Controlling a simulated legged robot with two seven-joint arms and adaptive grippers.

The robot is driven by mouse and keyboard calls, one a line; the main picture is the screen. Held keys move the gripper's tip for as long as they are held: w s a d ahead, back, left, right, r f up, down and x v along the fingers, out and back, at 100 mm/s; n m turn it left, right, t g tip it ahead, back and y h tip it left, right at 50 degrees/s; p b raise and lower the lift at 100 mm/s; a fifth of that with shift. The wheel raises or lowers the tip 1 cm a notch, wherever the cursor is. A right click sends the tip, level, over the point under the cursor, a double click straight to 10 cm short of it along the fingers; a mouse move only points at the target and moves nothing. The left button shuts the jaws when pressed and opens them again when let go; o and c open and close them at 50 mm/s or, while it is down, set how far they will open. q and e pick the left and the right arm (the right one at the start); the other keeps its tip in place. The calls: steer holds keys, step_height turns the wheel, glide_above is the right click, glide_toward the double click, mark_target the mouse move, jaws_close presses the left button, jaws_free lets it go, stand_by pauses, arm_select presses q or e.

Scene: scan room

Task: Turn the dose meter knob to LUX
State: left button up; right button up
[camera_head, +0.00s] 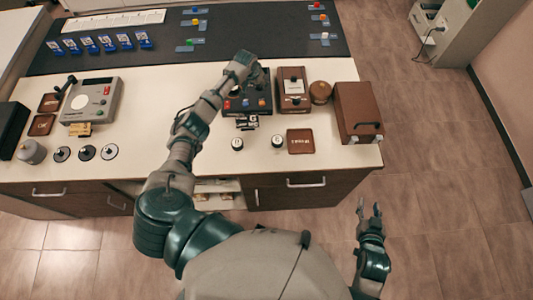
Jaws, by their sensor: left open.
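My left arm reaches up over the counter. Its open left gripper (244,64) is at the back of a black box with coloured buttons (247,102) and hides part of it. Just to the right stands a brown meter-like box (292,90) with small dark and light marks on top. A grey device (92,101) with a pale round face and a red mark stands at the left. I cannot tell which one is the dose meter, and neither its knob nor a LUX mark is readable. My right gripper (369,208) is open and empty over the floor, right of the counter.
A brown case with a handle (357,112) stands at the counter's right end, beside a round brown pot (320,92). Small round pieces and brown trays lie along the front. A dark mat (255,35) with blue cards covers the back. The floor at right is clear.

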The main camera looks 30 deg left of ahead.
arm_select(q)
steer(key=v, duration=1.6)
steer(key=s+d+f+m, duration=0.1)
steer(key=s+d+f, duration=0.5)
steer(key=s+d+f+m, duration=0.1)
steer(key=s+d+f, duration=0.5)
steer(key=f, duration=0.1)
steer(key=s+d+f+m+h, duration=0.1)
steer(key=s+d+f, duration=0.5)
steer(key=s, duration=0.1)
steer(key=shift+s+f+m+g, duration=0.1)
steer(key=shift+f+m+g, duration=0.15)
steer(key=shift+m+g, duration=0.15)
steer(key=shift+s+d+f, duration=0.15)
steer(key=shift+s+d, duration=0.1)
steer(key=shift+s, duration=0.25)
